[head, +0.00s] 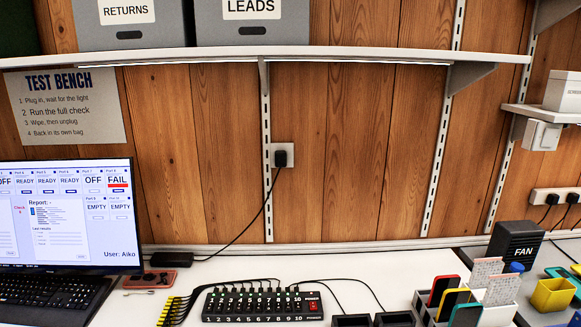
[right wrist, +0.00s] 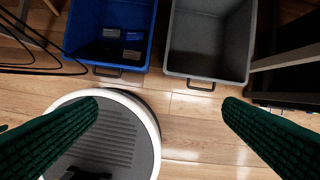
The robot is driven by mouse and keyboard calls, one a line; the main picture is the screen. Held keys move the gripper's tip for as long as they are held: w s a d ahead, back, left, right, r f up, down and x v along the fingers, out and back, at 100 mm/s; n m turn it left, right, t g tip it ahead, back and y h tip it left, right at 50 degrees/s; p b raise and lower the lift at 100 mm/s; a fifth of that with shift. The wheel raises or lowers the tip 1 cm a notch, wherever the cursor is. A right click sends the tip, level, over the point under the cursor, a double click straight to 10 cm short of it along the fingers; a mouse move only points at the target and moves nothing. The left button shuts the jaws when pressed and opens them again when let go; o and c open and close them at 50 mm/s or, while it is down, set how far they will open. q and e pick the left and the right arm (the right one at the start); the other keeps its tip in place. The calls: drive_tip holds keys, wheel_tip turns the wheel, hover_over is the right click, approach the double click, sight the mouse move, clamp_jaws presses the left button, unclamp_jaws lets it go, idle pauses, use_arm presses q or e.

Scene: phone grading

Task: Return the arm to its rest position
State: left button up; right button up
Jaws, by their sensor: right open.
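My right gripper (right wrist: 160,110) shows in the right wrist view as two dark green fingers spread wide apart, one at each side. It is open and holds nothing. It points down over the wooden floor, well above it. Neither arm nor gripper shows in the head view, and my left gripper is in neither view.
In the head view, a numbered port hub (head: 262,305), a laptop (head: 60,225) and a phone rack (head: 455,312) stand on the bench (head: 215,272) below a shelf (head: 300,54). In the right wrist view, a blue bin (right wrist: 84,42) and an empty grey bin (right wrist: 210,45) stand on the floor.

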drive_tip(key=s+f, duration=0.5)
drive_tip(key=f, duration=0.9)
drive_tip(key=s+d+f+g, duration=0.1)
drive_tip(key=s+d+f, duration=0.2)
drive_tip(key=s+f, duration=0.7)
drive_tip(key=s, duration=0.3)
drive_tip(key=shift+f+g, duration=0.3)
drive_tip(key=shift+g, duration=0.1)
